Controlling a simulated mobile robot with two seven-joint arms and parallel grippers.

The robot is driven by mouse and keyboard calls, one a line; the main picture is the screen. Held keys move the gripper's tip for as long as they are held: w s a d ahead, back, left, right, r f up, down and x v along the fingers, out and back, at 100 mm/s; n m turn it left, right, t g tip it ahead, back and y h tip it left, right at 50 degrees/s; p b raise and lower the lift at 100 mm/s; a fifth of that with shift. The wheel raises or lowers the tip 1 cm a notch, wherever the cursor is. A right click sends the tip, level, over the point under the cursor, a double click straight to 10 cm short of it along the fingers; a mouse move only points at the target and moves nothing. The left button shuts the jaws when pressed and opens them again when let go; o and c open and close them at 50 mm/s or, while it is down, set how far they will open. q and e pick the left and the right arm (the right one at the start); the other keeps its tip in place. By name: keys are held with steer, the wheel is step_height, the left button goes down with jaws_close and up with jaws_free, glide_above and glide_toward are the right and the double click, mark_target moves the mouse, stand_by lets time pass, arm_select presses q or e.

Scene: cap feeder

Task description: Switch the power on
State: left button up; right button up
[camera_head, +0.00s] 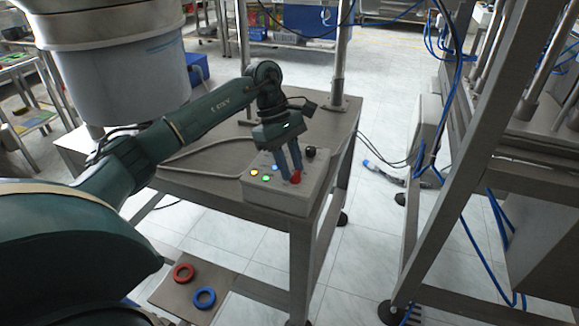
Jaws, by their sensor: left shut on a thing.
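A light grey control box (275,198) sits on the front right corner of the metal table. Its sloped top carries several small coloured buttons (265,174), a red knob (296,178) and a black knob (310,152). My left gripper (290,170) points down over the box, with its blue-grey fingers at the red knob. The fingers are shut on the red knob and partly hide it. The black knob stands apart, just behind and to the right of the fingers. No power marking is readable. My right gripper is out of view.
The metal table (205,185) has a post (341,60) at its back right. A large metal hopper (120,75) hangs at the upper left. A metal frame with blue hoses (440,190) stands to the right. A red ring (183,273) and a blue ring (204,297) lie below.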

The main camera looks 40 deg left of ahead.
arm_select(q)
steer(key=shift+w+m, duration=0.1)
steer(key=shift+m, duration=0.7)
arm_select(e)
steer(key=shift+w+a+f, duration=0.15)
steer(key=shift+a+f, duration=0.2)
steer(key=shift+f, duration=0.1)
arm_select(q)
steer(key=o, duration=1)
steer(key=shift+r, duration=0.1)
